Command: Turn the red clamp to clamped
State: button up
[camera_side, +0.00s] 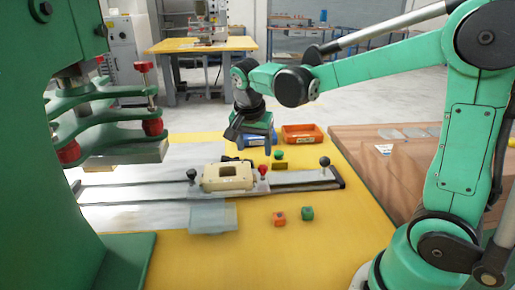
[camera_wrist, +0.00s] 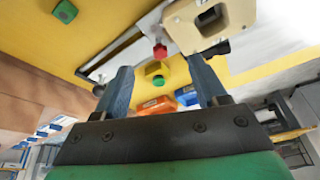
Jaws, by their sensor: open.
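The red clamp (camera_side: 263,170) is a small red knob at the right end of the cream fixture (camera_side: 228,178), on the long metal rail. It also shows in the wrist view (camera_wrist: 159,51), just beyond the fingertips and roughly centred between them. My gripper (camera_side: 257,143) hangs above and behind the clamp in the side view, pointing down. In the wrist view my gripper (camera_wrist: 160,66) has its two blue-grey fingers wide apart with nothing held. The fingers look apart from the clamp.
Black ball knobs (camera_side: 191,174) and (camera_side: 324,161) stand along the rail. A green block (camera_side: 278,154) and an orange bin (camera_side: 302,133) lie behind it. An orange block (camera_side: 279,219) and another green block (camera_side: 307,213) lie in front. A green press (camera_side: 110,130) stands left.

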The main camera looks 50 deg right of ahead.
aim_at(262, 167)
jog(key=shift+w+d+f+m+g+h, duration=0.25)
jog(key=shift+w+d+f+m+g, duration=0.15)
jog(key=shift+d+f+m, duration=0.85)
jog(key=shift+w+d+f+m+g+h, duration=0.2)
jog(key=shift+w+d+f+m+g, duration=0.55)
jog(key=shift+f, duration=0.9)
jog(key=shift+w+d+f+m+g+h, duration=0.1)
jog(key=shift+d+f+m+h, duration=0.15)
jog(key=shift+d+f+m, duration=0.8)
jog(key=shift+a+f, duration=0.3)
jog(key=shift+f, duration=0.1)
grip_shut()
